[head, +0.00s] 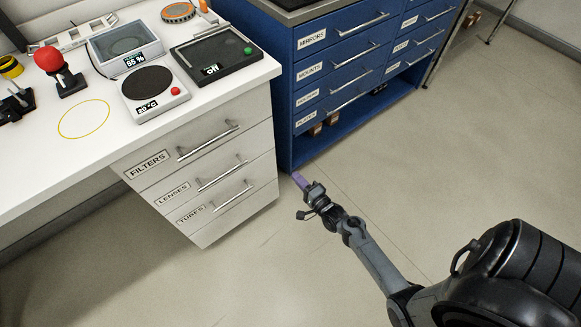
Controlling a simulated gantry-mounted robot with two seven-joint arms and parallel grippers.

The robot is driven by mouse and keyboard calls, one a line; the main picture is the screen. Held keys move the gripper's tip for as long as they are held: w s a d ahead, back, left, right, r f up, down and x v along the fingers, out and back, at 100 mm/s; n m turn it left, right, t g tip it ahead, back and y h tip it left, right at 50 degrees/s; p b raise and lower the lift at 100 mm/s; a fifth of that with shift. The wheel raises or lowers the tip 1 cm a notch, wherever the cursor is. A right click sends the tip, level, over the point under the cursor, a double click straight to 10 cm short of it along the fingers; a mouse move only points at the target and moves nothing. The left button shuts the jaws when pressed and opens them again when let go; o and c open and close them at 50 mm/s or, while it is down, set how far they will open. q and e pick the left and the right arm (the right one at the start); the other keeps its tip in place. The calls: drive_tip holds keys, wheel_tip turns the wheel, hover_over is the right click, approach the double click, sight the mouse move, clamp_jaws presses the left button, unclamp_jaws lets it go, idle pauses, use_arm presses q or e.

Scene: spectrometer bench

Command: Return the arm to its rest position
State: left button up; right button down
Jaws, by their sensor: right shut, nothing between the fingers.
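My right arm reaches in from the lower right of the head view. Its gripper (301,182) is shut and empty, with purple fingertips. It hangs over the open floor, in front of the lower corner of the blue cabinet in the picture and to the right of the white drawer unit. It appears apart from both, though the exact gap to the blue cabinet cannot be told. My left gripper is not in view.
The white bench (45,190) holds a hot plate (150,84), a black device reading "off" (212,58), a display box (126,45) and a red-topped stand (60,70). The white drawers (205,170) and blue cabinet drawers (345,75) look shut. Floor (250,280) is clear.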

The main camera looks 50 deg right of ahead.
drive_tip(key=s+a+r+n+g+y+p, duration=0.1)
drive_tip(key=s+a+r+n+g+p, duration=0.2)
drive_tip(key=a+r+p, duration=0.4)
drive_tip(key=s+a+r+n+g+y+p, duration=0.15)
drive_tip(key=a+r+n+p, duration=0.3)
drive_tip(key=r, duration=0.55)
drive_tip(key=s+a+r+n+g+y+p, duration=0.2)
drive_tip(key=s+a+r+n+p, duration=0.25)
drive_tip(key=r, duration=0.35)
drive_tip(key=s+a+r+n+g+h+p, duration=0.1)
drive_tip(key=s+r+n+g, duration=0.25)
drive_tip(key=s+n, duration=0.2)
drive_tip(key=s+a+r+n+g+h+p, duration=0.1)
drive_tip(key=s+r+n+g, duration=0.1)
drive_tip(key=s+n+g, duration=0.3)
wheel_tip(320, 180, up, 38)
drive_tip(key=p, duration=3.7)
drive_tip(key=shift+s+m+t+p, duration=0.3)
drive_tip(key=shift+s+m+t, duration=0.05)
drive_tip(key=shift+s+t, duration=0.1)
drive_tip(key=shift+d+y, duration=0.1)
drive_tip(key=shift+y, duration=0.15)
